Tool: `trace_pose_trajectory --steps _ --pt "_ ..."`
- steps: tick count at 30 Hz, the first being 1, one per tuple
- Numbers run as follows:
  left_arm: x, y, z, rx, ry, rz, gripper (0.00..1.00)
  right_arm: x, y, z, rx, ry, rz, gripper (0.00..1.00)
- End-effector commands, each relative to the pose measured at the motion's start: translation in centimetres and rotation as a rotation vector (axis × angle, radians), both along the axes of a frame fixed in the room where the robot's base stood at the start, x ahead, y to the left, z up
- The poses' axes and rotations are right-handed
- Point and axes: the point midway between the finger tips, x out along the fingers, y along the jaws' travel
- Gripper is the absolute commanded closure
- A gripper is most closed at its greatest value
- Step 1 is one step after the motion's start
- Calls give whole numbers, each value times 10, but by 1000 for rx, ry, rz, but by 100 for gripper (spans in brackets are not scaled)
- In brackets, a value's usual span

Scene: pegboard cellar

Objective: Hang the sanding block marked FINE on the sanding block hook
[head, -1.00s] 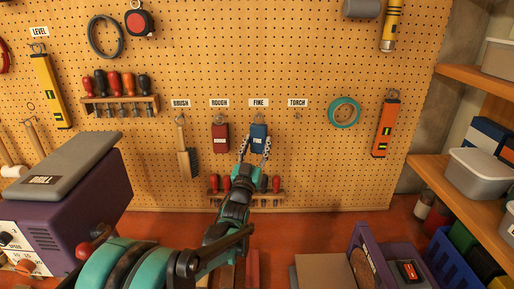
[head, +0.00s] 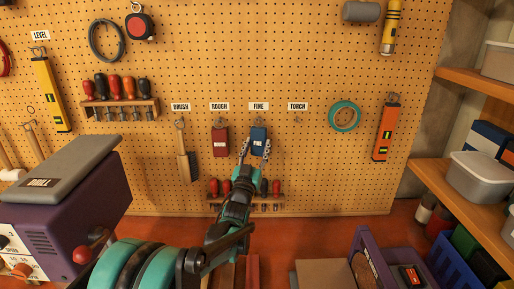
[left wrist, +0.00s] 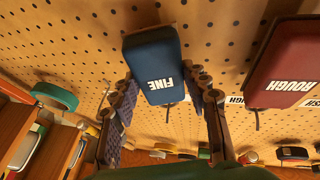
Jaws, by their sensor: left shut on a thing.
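The blue sanding block marked FINE (head: 259,141) is upright at the pegboard, straight below the FINE label (head: 258,106). My left gripper (head: 256,150) is shut on its two sides. In the left wrist view the FINE block (left wrist: 155,65) shows upside down between the two fingers of my left gripper (left wrist: 163,85). A thin dark piece sticks out at the block's top end; I cannot tell whether the block hangs on its hook. My right gripper is not in view.
The red ROUGH block (head: 220,141) hangs close by on the left, with a brush (head: 186,160) beyond it. The TORCH spot (head: 298,120) on the right is bare. A screwdriver rack (head: 215,197) is just below. A teal tape roll (head: 345,115) hangs farther right.

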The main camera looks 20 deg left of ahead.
Motion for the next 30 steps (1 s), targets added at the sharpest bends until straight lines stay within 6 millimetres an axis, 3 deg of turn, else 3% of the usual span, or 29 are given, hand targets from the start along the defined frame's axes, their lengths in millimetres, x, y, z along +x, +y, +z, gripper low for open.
trace_pose_trajectory --steps 5,6,8,20,30 --pt "0 0 0 0 0 0 100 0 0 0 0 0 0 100" --pt "0 0 0 0 0 0 47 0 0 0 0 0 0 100" --pt "0 0 0 0 0 0 31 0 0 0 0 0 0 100" --pt "-5 0 -2 0 0 0 30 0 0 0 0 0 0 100" --pt "-66 -1 -28 0 0 0 30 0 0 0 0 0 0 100"
